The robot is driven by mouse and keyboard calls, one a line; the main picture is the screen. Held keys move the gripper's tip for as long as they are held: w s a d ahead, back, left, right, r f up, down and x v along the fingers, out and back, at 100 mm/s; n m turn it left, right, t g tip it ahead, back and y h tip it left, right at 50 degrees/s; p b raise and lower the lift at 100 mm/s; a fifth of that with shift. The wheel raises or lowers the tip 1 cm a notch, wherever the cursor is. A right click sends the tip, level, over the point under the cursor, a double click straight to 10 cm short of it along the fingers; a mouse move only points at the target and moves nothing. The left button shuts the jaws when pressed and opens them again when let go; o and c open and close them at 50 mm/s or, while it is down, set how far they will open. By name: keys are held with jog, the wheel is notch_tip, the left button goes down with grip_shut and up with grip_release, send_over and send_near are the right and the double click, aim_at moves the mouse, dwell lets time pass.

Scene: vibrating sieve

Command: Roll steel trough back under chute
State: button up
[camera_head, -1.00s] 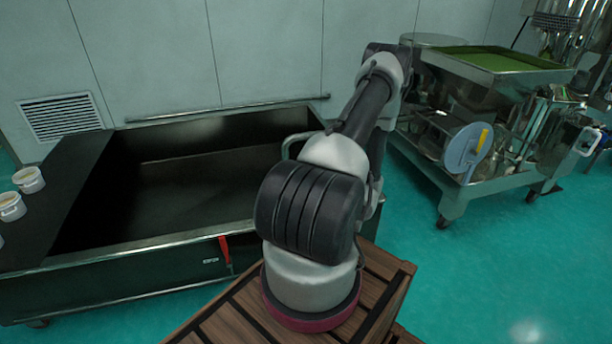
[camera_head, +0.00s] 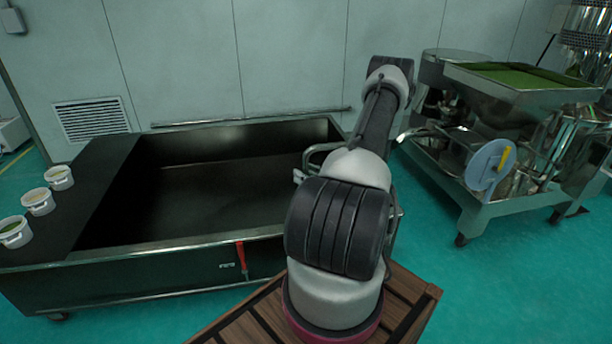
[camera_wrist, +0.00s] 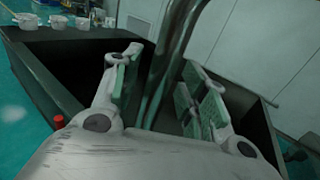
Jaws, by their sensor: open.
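The dark steel trough (camera_head: 100,263) stands on casters at the left, empty inside. It also fills much of the wrist view (camera_wrist: 32,65). A bent tube handle (camera_head: 307,157) rises at its right end, partly hidden by my arm. In the wrist view my gripper (camera_wrist: 160,62) is open, with green-padded fingers on either side of the dark handle tubes (camera_wrist: 172,55). I cannot tell whether the pads touch the tubes. In the head view my arm hides most of the gripper; a pale fingertip shows beside the handle. No chute can be made out over the trough.
A steel machine (camera_head: 505,208) with a green-topped hopper and a blue disc stands at the right. Several white tubs (camera_head: 39,203) sit on the trough's left ledge. A red lever (camera_head: 242,258) is on the trough's front. The wall is close behind; green floor (camera_head: 480,290) is clear at front right.

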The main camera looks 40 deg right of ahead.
grip_shut()
